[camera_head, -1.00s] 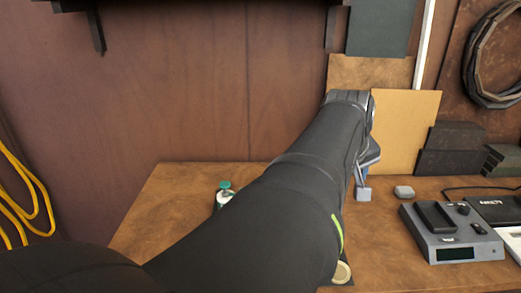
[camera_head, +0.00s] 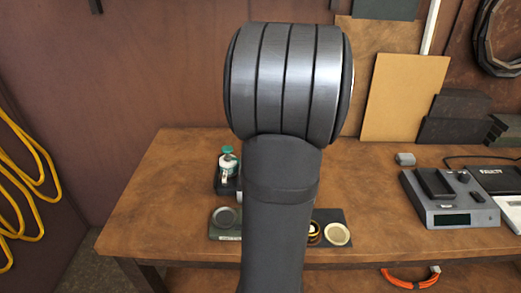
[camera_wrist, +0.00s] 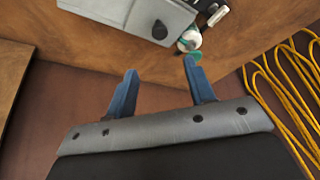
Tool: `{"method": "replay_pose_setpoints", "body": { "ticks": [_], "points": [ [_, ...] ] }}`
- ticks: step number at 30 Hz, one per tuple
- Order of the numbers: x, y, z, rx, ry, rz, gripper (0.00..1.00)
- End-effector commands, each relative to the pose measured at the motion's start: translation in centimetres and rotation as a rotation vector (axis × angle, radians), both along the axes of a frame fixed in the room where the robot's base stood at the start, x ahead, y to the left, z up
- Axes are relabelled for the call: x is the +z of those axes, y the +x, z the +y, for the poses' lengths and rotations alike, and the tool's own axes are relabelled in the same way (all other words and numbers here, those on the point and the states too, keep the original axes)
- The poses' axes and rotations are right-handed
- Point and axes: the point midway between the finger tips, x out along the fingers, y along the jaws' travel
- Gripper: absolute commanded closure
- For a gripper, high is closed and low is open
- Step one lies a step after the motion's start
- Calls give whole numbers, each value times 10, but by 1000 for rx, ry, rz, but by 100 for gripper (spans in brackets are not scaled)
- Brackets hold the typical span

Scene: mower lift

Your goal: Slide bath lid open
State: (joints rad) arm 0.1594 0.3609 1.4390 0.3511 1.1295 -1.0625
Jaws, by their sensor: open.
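In the wrist view a pale grey box-like unit (camera_wrist: 125,12) with a black round knob (camera_wrist: 160,29) shows at the top. It looks like the bath with its lid, but I cannot tell whether the lid is shut. My gripper (camera_wrist: 160,66) is open and empty, its two blue fingers pointing towards the unit, apart from it. In the head view my arm covers the middle of the bench, and neither the bath nor my gripper can be made out there.
A white bottle with a green cap (camera_head: 228,161) stands on the wooden bench (camera_head: 160,190); it also shows beside the unit in the wrist view (camera_wrist: 190,40). A grey dish (camera_head: 226,217) and a cream dish (camera_head: 337,234) sit at the front. A grey device (camera_head: 450,205) stands right. Yellow cable (camera_head: 20,170) hangs left.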

Motion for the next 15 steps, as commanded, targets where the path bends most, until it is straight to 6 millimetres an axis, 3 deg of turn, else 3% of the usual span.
{"method": "replay_pose_setpoints", "body": {
  "ticks": [15],
  "points": [
    [-103, 29, 30, -1, -1, 3, 51]
  ]
}}
